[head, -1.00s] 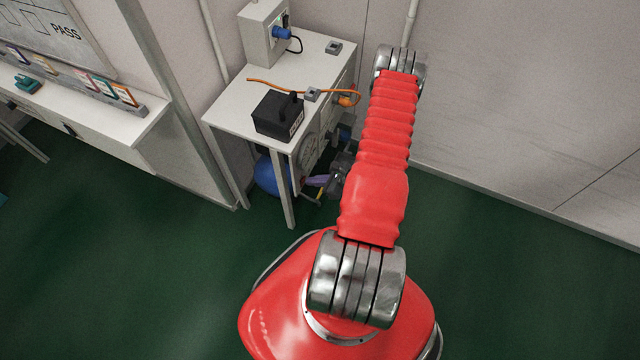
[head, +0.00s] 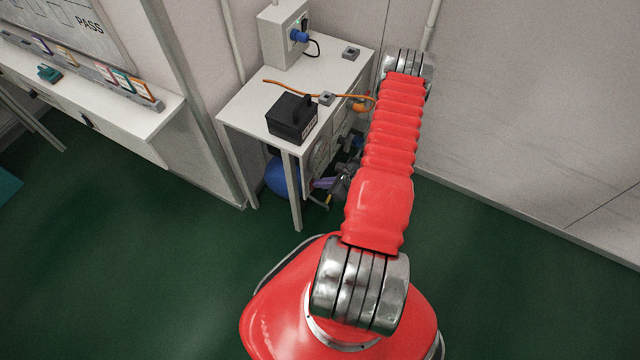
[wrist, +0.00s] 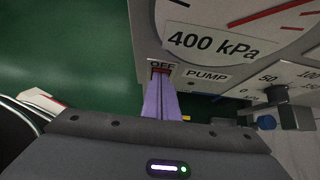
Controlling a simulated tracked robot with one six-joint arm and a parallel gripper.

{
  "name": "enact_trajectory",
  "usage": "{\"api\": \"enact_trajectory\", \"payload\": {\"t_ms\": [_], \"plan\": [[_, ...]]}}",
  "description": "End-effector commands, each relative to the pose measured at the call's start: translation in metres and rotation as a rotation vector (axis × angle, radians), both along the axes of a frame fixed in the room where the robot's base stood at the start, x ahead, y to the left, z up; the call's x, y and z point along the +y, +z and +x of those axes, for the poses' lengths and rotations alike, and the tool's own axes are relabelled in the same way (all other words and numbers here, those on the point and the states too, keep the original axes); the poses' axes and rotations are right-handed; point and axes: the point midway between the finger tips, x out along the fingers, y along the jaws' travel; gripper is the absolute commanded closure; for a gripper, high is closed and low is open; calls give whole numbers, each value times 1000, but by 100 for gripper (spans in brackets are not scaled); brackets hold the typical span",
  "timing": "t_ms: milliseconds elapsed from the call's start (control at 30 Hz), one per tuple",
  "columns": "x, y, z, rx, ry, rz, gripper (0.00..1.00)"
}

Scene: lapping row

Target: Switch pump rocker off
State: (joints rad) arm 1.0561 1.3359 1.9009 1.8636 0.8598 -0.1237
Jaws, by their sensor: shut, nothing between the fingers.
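The pump rocker (wrist: 160,71) shows as a small reddish piece under the word OFF, beside the PUMP label (wrist: 207,76), on a light panel in the wrist view. My gripper (wrist: 160,82) has purple fingers, shut together with nothing between them. Their tips are right at the rocker and cover most of it. I cannot tell whether they touch it or which way it is tipped. In the head view my gripper (head: 326,183) is small and partly hidden by my arm, beside the white table's panel side. The rocker cannot be made out there.
A gauge marked 400 kPa (wrist: 214,46) is above the rocker, and a dark knob (wrist: 277,95) with a scale is to the right. The white table (head: 245,105) carries a black box (head: 291,118) and an orange cable (head: 300,88). Green floor lies open to the left.

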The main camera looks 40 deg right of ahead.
Motion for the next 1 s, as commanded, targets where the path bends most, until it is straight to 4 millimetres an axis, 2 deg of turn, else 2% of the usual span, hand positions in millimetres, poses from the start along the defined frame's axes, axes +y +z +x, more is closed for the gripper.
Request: {"api": "enact_trajectory", "payload": {"t_ms": [533,1000], "plan": [[-1,15,-1,1,-2,0,100],[-2,16,-4,1,-5,1,100]]}}
